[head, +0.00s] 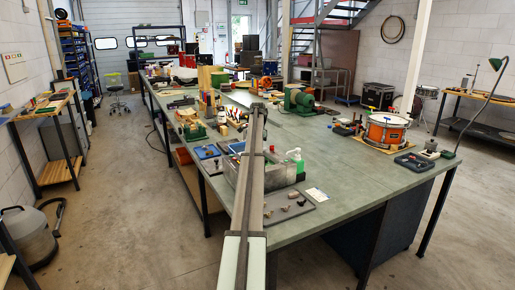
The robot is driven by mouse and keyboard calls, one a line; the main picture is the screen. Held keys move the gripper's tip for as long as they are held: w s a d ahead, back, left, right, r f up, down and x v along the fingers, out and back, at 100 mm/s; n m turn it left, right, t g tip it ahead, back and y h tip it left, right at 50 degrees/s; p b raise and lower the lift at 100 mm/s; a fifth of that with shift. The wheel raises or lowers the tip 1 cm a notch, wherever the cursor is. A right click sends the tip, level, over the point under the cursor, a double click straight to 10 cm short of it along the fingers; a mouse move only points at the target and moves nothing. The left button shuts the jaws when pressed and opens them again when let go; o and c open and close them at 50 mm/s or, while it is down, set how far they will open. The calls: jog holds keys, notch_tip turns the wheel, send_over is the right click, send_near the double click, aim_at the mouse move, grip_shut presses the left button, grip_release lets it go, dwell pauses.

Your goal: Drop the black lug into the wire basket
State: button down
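Several small lugs lie on a flat grey mat (313,218) near the front of the bench. They look dark or brownish, and one dark lug (301,202) lies toward the right of the group. At this size I cannot tell for sure which one is the black lug. A grey, open-topped container (285,178) stands just behind the mat, partly hidden by my arm. It may be the wire basket, but its mesh is too small to make out. My arm rises through the middle of the view, and I cannot make out my gripper's fingers.
A green-and-white bottle (297,160) stands beside the grey container. An orange drum (385,131) and a dark tray (414,162) sit at the right of the bench (350,190). A green machine (299,99) and several tools stand farther back. The bench's right front is clear.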

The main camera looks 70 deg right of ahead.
dwell(0.4)
jog(key=c, duration=0.9)
grip_release()
jog(key=shift+o, duration=0.2)
notch_tip(320, 180, up, 14)
jog(key=shift+f, duration=0.15)
